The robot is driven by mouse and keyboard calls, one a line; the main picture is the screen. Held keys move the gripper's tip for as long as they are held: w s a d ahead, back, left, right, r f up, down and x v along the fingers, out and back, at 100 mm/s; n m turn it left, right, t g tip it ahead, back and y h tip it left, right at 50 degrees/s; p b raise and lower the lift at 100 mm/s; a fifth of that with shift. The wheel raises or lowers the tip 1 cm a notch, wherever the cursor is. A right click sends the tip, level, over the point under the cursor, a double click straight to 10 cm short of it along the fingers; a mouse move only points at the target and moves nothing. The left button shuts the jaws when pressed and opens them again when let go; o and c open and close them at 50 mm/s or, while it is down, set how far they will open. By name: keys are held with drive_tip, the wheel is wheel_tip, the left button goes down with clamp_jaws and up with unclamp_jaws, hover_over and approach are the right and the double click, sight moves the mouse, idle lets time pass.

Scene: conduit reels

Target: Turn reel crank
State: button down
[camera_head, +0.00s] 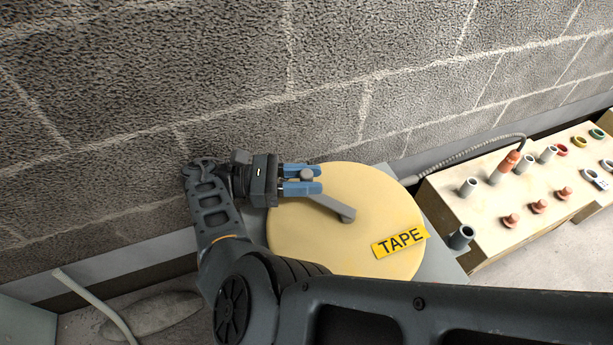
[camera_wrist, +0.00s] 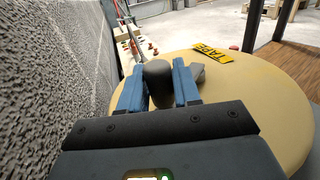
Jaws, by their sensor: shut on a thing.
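The reel (camera_head: 300,238) is a round, pale yellow disc with a yellow label reading TAPE (camera_head: 400,242) near its right edge. Its grey crank (camera_head: 333,205) runs across the top face, with an upright knob at its left end. My gripper (camera_head: 305,180) reaches in from the left, with its blue fingers on either side of the knob. In the wrist view the dark rounded knob (camera_wrist: 158,82) sits between the two blue fingers, and the gripper is shut on it. The fingers hide the knob's sides, and part of the crank arm is hidden behind the knob there.
A rough block wall (camera_head: 200,80) runs close behind the reel and my gripper. To the right stands a pale wooden box (camera_head: 475,240) with several pegs, rings and fittings on top.

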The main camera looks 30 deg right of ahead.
drive_tip(key=c, duration=1)
unclamp_jaws()
drive_tip(key=shift+o, duration=0.2)
drive_tip(key=shift+r, duration=0.1)
wheel_tip(320, 180, up, 5)
drive_tip(key=p, duration=0.3)
drive_tip(key=shift+w+p, duration=0.1)
drive_tip(key=shift+p, duration=0.2)
drive_tip(key=s+d+r+p, duration=0.5)
drive_tip(key=s+d+p, duration=0.1)
drive_tip(key=d, duration=0.4)
drive_tip(key=shift+r+p, duration=0.4)
drive_tip(key=shift+p, duration=0.2)
drive_tip(key=shift+s, duration=0.1)
